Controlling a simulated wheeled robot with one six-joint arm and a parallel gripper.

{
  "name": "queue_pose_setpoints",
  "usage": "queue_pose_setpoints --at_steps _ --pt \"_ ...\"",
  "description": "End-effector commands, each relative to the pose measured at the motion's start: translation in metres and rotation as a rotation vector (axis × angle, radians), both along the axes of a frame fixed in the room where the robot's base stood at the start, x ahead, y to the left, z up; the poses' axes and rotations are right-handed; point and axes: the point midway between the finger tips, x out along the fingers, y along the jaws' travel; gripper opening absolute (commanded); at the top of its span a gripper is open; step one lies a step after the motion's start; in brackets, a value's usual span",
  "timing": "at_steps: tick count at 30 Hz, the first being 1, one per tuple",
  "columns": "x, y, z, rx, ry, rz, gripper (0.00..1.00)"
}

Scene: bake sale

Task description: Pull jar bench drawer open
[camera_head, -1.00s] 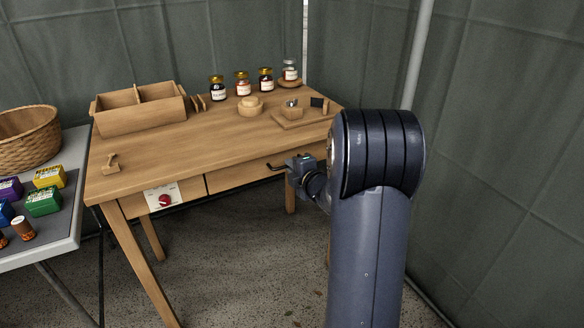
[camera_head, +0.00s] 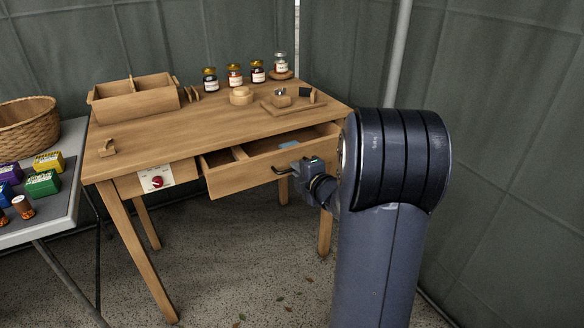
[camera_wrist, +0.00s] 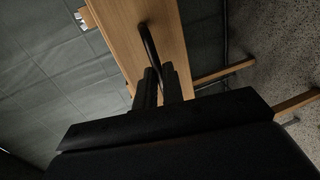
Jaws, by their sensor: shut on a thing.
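The jar bench (camera_head: 190,130) is a wooden table. Its drawer (camera_head: 236,178) stands partly open, with its front pulled out from the bench. Inside I see a wooden divider and a small blue item (camera_head: 288,145). The dark bar handle (camera_head: 283,169) is on the drawer front. My gripper (camera_head: 296,168) is shut on the handle at the drawer's right part. In the wrist view my two dark fingers (camera_wrist: 160,80) close around the curved handle (camera_wrist: 150,50), in front of the wooden drawer front. My arm hides the right end of the drawer.
Several jars (camera_head: 234,74), a divided wooden box (camera_head: 135,105) and a small board (camera_head: 290,107) stand on the bench top. A side table (camera_head: 66,215) stands at left.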

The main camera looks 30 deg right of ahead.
Motion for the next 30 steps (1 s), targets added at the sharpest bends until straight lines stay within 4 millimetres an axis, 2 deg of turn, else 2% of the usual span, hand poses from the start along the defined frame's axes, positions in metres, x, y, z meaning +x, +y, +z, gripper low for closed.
queue_pose_setpoints --at_steps 1,6,9,15,21,30 --pt "-0.013 -0.001 -0.001 -0.001 0.000 -0.003 0.00" --pt "-0.053 -0.003 0.000 0.000 0.000 -0.005 0.00" --pt "-0.073 -0.004 0.000 0.001 0.001 -0.005 0.00" --pt "-0.102 -0.004 0.000 0.000 0.001 -0.003 0.00" --pt "-0.115 -0.004 0.000 0.000 0.001 0.000 0.00" --pt "-0.118 -0.004 0.000 0.000 0.001 0.000 0.00"
